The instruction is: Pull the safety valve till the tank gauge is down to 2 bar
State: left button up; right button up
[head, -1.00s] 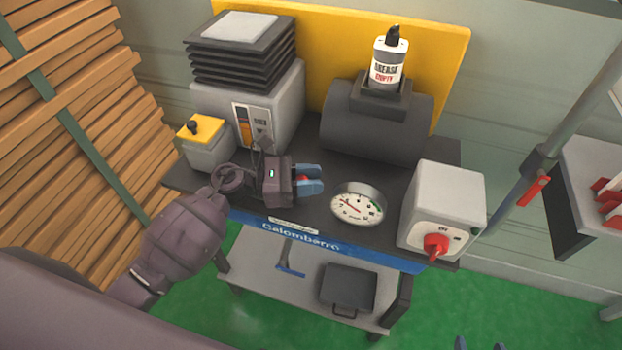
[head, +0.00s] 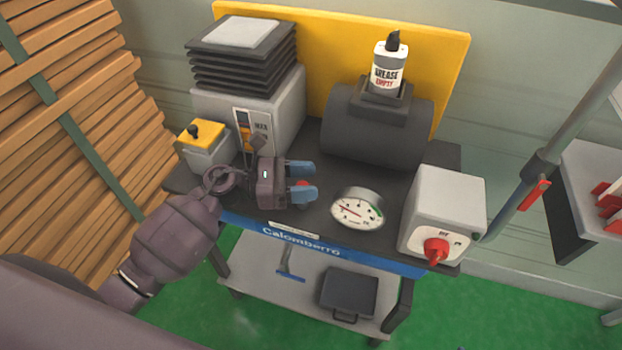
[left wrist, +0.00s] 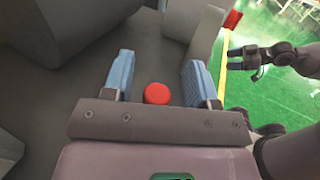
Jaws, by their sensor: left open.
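The safety valve appears as a red round knob (head: 303,184) on the cart top, left of the gauge. My left gripper (head: 303,180) is open, with its blue fingers on either side of the knob. In the left wrist view the red knob (left wrist: 157,93) sits between the spread fingers, with gaps to both. The white round gauge (head: 358,208) has a red needle pointing left; its exact reading is too small to tell. The dark grey tank (head: 365,135) lies behind it. My right gripper (left wrist: 234,58) shows open and empty in the left wrist view.
A grey box with a red rotary switch (head: 436,251) stands at the right. A grey machine with black bellows (head: 241,60) and a yellow-topped box (head: 203,136) stand at the left. A grease bottle (head: 388,68) stands on the tank. Stacked wooden slats (head: 75,120) fill the left.

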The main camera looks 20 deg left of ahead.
pick_arm(q)
jog(key=b+v, duration=0.1)
jog(key=v, duration=0.7)
jog(key=shift+s+a, duration=0.1)
jog(key=shift+a, duration=0.1)
jog(key=shift+s+a, duration=0.2)
jog(key=shift+a, duration=0.35)
